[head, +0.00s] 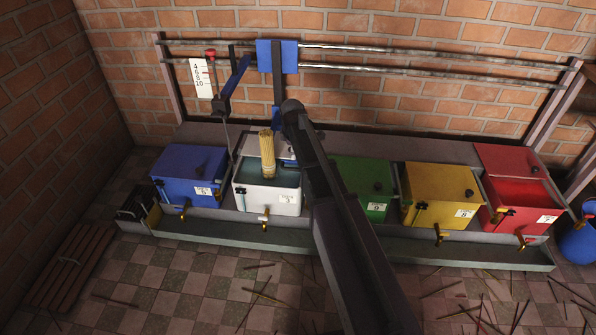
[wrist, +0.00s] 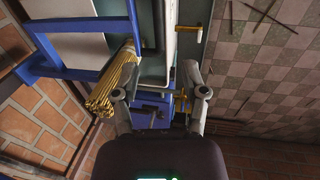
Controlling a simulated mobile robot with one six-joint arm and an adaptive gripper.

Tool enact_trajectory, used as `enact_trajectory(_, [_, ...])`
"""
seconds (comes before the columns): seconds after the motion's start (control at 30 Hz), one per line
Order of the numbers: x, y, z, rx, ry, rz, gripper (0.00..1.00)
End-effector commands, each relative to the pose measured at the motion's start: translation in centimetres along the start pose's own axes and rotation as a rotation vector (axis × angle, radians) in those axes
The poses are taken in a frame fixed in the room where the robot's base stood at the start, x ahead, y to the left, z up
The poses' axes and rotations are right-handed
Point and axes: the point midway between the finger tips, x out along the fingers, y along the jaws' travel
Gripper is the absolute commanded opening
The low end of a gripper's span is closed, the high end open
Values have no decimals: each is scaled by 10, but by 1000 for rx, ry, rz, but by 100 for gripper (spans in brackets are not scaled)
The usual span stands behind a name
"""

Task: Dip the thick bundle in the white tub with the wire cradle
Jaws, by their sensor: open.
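The thick bundle (head: 267,153) is a pale yellow bunch of sticks standing nearly upright over the white tub (head: 268,202). Its lower end is at or in the tub's blue-green liquid; I cannot tell how deep. No wire cradle can be made out clearly. In the wrist view the bundle (wrist: 112,82) hangs beside a blue frame (wrist: 80,32), its stick ends towards me. My gripper (wrist: 160,95) is open and empty, with the bundle just outside its left finger; I cannot tell if they touch. In the head view my arm hides the gripper.
A blue tub (head: 190,172) stands left of the white one; green (head: 362,180), yellow (head: 440,190) and red (head: 520,195) tubs stand right. Rails (head: 430,71) carry a blue carriage (head: 277,57) above. A red-knobbed lever (head: 210,56) is beside a number scale (head: 201,77). Sticks litter the floor.

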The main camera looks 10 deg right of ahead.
Motion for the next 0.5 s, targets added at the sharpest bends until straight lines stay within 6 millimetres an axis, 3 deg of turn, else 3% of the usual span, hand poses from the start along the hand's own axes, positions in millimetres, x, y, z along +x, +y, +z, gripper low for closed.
enact_trajectory(0.5, [45, 0, 1, 1, 0, 0, 56])
